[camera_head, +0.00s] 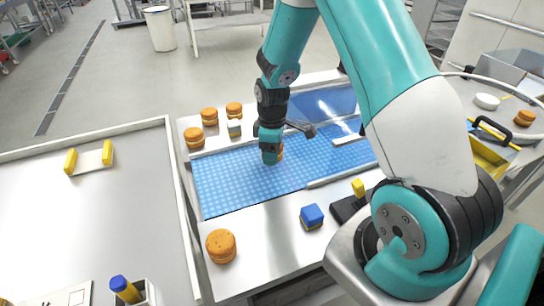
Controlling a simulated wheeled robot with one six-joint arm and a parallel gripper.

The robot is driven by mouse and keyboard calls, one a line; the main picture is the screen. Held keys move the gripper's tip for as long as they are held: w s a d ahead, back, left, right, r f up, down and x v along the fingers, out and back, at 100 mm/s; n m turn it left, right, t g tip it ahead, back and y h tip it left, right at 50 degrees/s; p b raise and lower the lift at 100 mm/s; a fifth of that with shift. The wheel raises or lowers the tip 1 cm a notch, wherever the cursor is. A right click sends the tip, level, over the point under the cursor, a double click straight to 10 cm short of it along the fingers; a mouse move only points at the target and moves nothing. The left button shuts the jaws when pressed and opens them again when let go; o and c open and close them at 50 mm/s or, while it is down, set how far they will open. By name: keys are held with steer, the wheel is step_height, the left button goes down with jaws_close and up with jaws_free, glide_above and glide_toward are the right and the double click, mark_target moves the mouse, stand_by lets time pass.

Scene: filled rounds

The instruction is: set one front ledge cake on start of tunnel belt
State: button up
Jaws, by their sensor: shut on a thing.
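The blue tunnel belt (228,184) runs across the steel table, its open start toward the left. My gripper (271,158) points down over the belt and is shut on an orange-brown cake (281,152). Most of this cake is hidden behind the gripper. I cannot tell whether its underside touches the belt. Another orange-brown cake (220,246) sits on the front ledge (262,262), left of a blue block.
Several filled cakes (209,117) stand on the back ledge beside a small pale block (234,128). The blue block (311,216) and a black device with a yellow knob (358,187) are on the front ledge. A grey side table (90,215) lies left.

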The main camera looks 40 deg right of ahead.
steer(key=shift+f, duration=1.6)
steer(key=shift+f, duration=0.2)
steer(key=o, duration=0.7)
steer(key=shift+r, duration=0.15)
